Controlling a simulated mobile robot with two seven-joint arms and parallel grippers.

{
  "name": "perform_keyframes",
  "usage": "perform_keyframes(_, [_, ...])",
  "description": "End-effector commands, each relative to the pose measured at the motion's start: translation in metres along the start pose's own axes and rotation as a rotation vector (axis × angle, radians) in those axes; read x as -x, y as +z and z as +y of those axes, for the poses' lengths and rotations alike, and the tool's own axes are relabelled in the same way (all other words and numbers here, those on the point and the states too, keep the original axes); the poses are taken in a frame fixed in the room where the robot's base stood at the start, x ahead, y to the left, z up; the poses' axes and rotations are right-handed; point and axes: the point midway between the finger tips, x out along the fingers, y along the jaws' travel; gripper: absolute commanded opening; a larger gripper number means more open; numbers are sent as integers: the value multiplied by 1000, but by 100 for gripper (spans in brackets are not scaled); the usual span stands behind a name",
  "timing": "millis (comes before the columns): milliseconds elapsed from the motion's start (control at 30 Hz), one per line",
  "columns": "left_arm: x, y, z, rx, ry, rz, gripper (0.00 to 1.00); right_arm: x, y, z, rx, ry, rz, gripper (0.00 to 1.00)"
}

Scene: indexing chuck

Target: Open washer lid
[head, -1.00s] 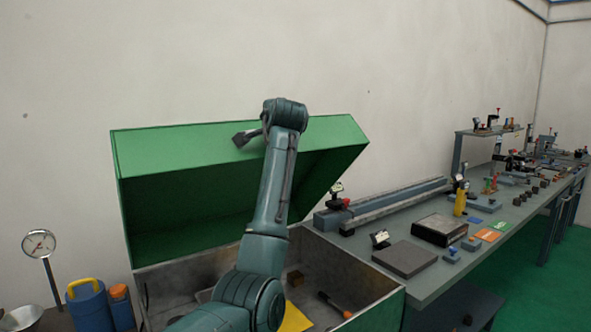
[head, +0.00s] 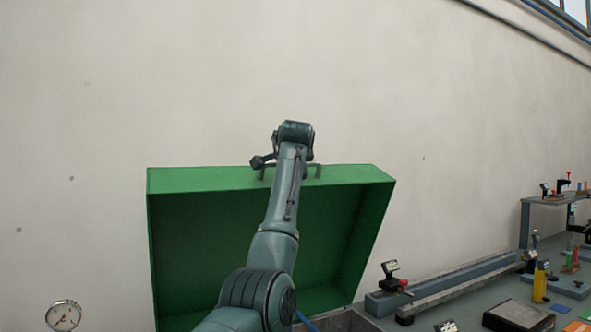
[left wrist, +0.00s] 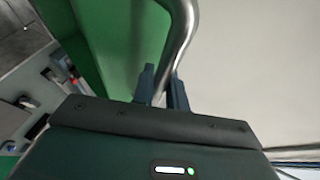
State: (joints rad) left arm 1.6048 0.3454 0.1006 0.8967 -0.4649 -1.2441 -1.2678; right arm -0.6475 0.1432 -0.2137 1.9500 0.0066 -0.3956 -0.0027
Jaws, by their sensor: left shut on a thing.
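The green washer lid (head: 210,180) stands steeply raised against the wall in the head view, its hollow underside facing me. A metal bar handle (head: 319,171) is on its top edge, partly hidden by my left arm. In the left wrist view, the handle (left wrist: 181,35) passes between the dark fingers of my left gripper (left wrist: 162,88), which is shut on it. The green lid (left wrist: 130,40) lies just beside the fingers there. In the head view the arm hides the fingers. My right gripper is not in view.
The grey washer tub (head: 352,321) shows only its edge below the lid. To the right is a workbench with a long rail (head: 455,285), a yellow bottle (head: 540,284) and small fixtures. A dial gauge (head: 63,316) stands at lower left. The wall is close behind the lid.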

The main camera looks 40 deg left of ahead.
Motion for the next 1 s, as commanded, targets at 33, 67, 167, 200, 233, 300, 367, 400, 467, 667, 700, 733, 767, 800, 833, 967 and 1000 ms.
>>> perform_keyframes(33, [1, 1, -4, 2, -10, 1, 0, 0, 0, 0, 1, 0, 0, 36])
perform_keyframes(67, [1, 1, -5, 2, -10, 1, 0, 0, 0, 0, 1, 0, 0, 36])
perform_keyframes(167, [1, 1, -5, 2, -10, 1, 0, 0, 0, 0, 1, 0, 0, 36])
perform_keyframes(200, [1, 1, -5, 2, -10, 2, 0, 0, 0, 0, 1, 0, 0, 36])
perform_keyframes(233, [1, 1, -5, 2, -11, 2, 0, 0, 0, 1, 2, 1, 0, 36])
perform_keyframes(300, [1, 1, -5, 2, -11, 2, 0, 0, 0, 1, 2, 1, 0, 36])
perform_keyframes(367, [2, 1, -5, 2, -11, 2, 0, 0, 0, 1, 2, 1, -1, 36])
perform_keyframes(400, [2, 1, -5, 2, -11, 2, 0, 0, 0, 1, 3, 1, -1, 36])
perform_keyframes(467, [2, 1, -5, 2, -10, 2, 17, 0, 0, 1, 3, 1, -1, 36])
perform_keyframes(667, [1, 0, -3, 1, -6, 2, 33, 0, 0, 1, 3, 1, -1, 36])
perform_keyframes(700, [1, 0, -3, 1, -6, 1, 36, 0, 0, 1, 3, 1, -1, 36])
perform_keyframes(733, [1, 0, -3, 1, -5, 1, 36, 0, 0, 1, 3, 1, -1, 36])
perform_keyframes(767, [1, 0, -2, 1, -4, 1, 36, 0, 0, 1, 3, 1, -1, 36])
perform_keyframes(800, [1, 0, -2, 1, -4, 1, 36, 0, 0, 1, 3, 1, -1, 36])
perform_keyframes(833, [0, 0, -2, 1, -3, 1, 36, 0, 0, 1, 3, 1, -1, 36])
perform_keyframes(967, [2, 0, -1, 1, -3, 1, 36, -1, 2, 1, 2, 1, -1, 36])
perform_keyframes(1000, [5, 0, 0, 1, -3, 1, 36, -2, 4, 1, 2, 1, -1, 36])
